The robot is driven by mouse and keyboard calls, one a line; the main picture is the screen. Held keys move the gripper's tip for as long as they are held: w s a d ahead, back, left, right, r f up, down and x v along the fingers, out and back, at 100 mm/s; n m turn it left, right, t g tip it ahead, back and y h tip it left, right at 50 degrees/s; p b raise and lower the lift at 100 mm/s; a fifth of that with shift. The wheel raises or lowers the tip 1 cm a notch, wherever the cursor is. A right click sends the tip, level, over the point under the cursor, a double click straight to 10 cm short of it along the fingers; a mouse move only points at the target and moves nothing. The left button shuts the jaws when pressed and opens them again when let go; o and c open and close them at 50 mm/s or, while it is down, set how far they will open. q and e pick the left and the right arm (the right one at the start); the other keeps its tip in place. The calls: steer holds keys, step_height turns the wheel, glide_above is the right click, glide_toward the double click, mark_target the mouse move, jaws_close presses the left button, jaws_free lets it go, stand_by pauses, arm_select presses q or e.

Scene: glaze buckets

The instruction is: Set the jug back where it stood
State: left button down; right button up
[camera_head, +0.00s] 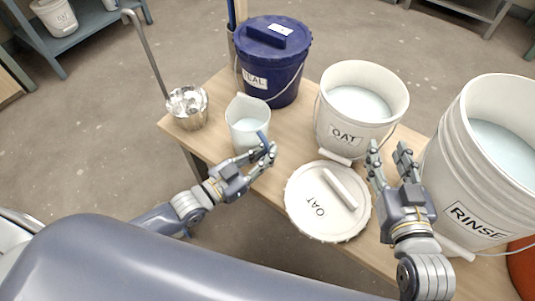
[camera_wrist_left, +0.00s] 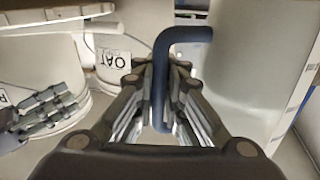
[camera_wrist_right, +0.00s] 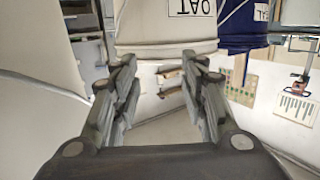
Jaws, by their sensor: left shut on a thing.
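The jug (camera_head: 246,122) is white and translucent, holds pale liquid, and has a blue handle (camera_head: 263,141). My left gripper (camera_head: 265,156) is shut on the handle. In the left wrist view the handle (camera_wrist_left: 183,36) passes between the fingers, with the jug body (camera_wrist_left: 258,75) on the right. My right gripper (camera_head: 391,162) is open and empty between the OAT lid and the RINSE bucket; it also shows in the right wrist view (camera_wrist_right: 158,85).
The wooden table (camera_head: 215,92) holds the blue lidded TEAL bucket (camera_head: 285,85), the open OAT bucket (camera_head: 335,125), the OAT lid (camera_head: 305,220) and the big RINSE bucket (camera_head: 455,170). Bare wood shows left of the jug.

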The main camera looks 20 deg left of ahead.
steer(key=shift+r, duration=0.25)
arm_select(q)
steer(key=c, duration=2.2)
jaws_free()
steer(key=shift+f, duration=0.15)
steer(key=o, duration=0.5)
steer(key=shift+o, duration=0.2)
arm_select(e)
steer(key=shift+r, duration=0.1)
